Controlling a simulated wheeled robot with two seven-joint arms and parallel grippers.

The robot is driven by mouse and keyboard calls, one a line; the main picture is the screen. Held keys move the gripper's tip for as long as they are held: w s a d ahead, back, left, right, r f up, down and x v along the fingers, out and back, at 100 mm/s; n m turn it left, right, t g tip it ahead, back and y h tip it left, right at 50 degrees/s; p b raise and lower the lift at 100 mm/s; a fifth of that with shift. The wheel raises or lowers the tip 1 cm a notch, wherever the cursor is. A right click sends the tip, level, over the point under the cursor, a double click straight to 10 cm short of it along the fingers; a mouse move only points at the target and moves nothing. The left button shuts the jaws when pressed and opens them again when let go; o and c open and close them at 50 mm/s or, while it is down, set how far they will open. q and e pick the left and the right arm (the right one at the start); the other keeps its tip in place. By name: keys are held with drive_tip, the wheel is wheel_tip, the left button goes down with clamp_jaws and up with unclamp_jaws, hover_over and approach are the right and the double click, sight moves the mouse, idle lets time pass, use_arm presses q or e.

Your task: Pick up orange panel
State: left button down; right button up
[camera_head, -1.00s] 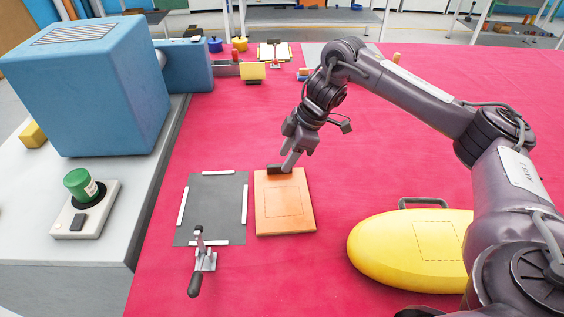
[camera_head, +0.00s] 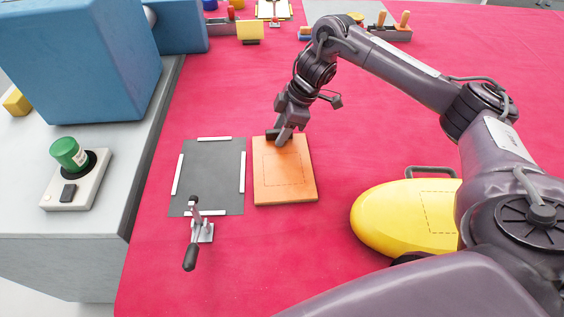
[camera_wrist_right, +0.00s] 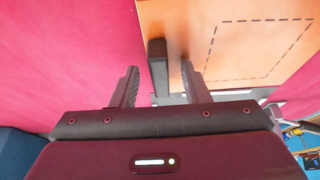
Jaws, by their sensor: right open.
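The orange panel (camera_head: 284,180) lies flat on the red table, right of a dark grey sheet, with a dashed outline on its top. A dark handle (camera_head: 271,135) stands at its far edge. My right gripper (camera_head: 283,138) is over that far edge and partly hides the handle. In the right wrist view, the open fingers (camera_wrist_right: 160,68) are on either side of the dark handle (camera_wrist_right: 157,62), with gaps visible. The orange panel (camera_wrist_right: 235,40) fills the upper right there. My left gripper is not in view.
The grey sheet (camera_head: 212,165) with white edge strips and a toggle clamp (camera_head: 198,230) are left of the panel. A yellow inflatable (camera_head: 400,215) lies to the right. A blue machine (camera_head: 85,60) and a green-knobbed box (camera_head: 75,180) stand on the left bench.

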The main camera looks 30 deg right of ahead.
drive_tip(key=c, duration=0.7)
clamp_jaws()
drive_tip(key=shift+r, duration=0.1)
